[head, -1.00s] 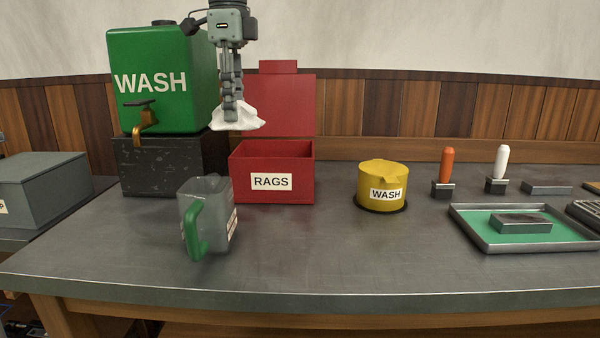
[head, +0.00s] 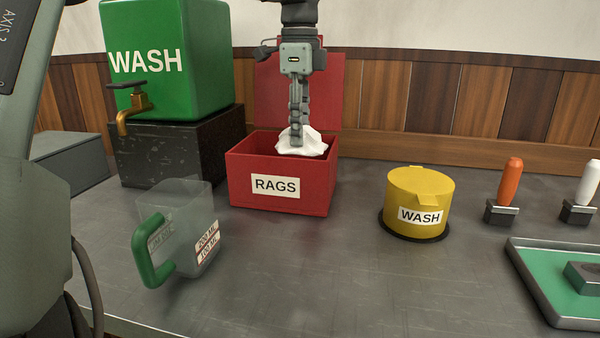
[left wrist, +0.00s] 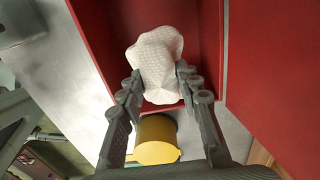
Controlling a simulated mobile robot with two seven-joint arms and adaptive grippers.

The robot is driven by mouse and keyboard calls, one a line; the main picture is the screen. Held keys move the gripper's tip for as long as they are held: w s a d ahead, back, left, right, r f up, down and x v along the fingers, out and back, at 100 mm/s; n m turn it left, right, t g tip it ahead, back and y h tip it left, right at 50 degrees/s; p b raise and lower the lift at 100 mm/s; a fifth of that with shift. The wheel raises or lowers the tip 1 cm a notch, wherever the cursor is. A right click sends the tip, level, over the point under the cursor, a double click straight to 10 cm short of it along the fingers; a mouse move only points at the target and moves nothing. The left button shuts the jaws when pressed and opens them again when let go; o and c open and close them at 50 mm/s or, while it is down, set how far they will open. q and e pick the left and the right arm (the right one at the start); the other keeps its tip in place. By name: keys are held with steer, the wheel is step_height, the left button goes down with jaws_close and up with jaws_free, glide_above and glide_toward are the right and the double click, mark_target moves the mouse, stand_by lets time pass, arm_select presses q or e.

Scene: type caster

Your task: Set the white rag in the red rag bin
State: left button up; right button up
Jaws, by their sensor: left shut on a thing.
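The white rag (head: 305,146) hangs from my left gripper (head: 296,135), which is shut on it, at the mouth of the red rag bin (head: 280,191). In the left wrist view the rag (left wrist: 156,62) is pinched between the fingertips (left wrist: 160,84), with the red bin's walls (left wrist: 262,70) around and beyond it. The bin is marked RAGS and its lid stands open behind. Whether the rag touches the bin floor is hidden by the front wall. My right gripper does not show.
A clear measuring jug (head: 185,230) with a green handle stands front left of the bin. A green WASH tank (head: 170,55) sits on a dark block (head: 185,150) behind left. A yellow WASH can (head: 420,198) stands to the right. Bare bench lies in front.

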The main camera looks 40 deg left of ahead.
arm_select(q)
step_height(320, 180, down, 9)
steer(key=shift+w+r, duration=0.1)
steer(key=shift+r, duration=0.05)
stand_by(0.4)
steer(key=o, duration=1.1)
step_height(320, 180, up, 12)
steer(key=shift+r, duration=0.1)
